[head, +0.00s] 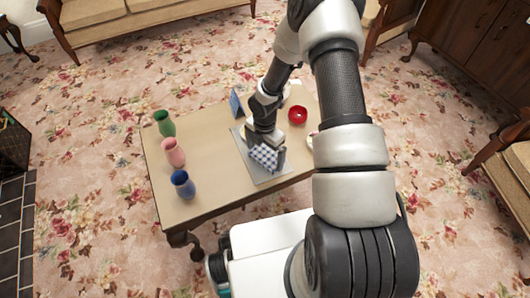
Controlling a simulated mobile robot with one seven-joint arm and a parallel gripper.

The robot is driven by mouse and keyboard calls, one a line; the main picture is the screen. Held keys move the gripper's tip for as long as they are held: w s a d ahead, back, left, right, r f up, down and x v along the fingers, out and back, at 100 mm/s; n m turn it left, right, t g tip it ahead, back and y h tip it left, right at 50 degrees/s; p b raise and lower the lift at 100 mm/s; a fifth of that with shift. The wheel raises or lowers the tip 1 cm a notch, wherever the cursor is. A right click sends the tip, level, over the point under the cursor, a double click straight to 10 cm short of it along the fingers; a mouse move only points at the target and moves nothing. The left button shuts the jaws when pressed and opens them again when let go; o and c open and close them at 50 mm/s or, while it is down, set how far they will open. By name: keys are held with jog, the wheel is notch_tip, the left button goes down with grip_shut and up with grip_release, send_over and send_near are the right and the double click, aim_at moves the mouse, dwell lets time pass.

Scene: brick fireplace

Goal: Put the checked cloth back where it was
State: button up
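The blue-and-white checked cloth (263,157) is at a grey mat (270,179) on the low wooden table (215,186). My gripper (266,148) points down over the mat, right at the cloth. A dark finger shows at the cloth's right side. The gripper hides part of the cloth, and I cannot tell whether the fingers are closed on it or whether it is lifted off the mat.
Green (165,123), pink (173,152) and blue (183,184) vases stand along the table's left side. A red bowl (298,115) is right of my gripper. A blue upright object (236,103) stands behind the mat. My arm hides the table's right end.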

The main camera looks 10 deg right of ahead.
jog(key=shift+r, duration=0.1)
notch_tip(320, 180, up, 12)
jog(key=p, duration=0.4)
notch_tip(320, 180, up, 13)
jog(key=m+t+h, duration=0.1)
jog(key=m+h, duration=0.1)
jog(key=m, duration=0.3)
send_over(265, 156)
jog(key=d, duration=0.3)
jog(key=s+r+m+t, duration=0.1)
jog(key=s+r+m, duration=0.35)
jog(key=r, duration=0.55)
jog(key=s+a+r+m+t+y, duration=0.1)
jog(key=s+r+m+t, duration=0.1)
jog(key=s+r+m, duration=0.5)
jog(key=s+a+r+m+t+y, duration=0.1)
jog(key=s+r+m, duration=0.7)
jog(key=s, duration=0.1)
jog(key=shift+s+a+r+t, duration=0.2)
jog(key=shift+a+r+t, duration=0.1)
jog(key=shift+t, duration=0.1)
jog(key=shift+f, duration=0.2)
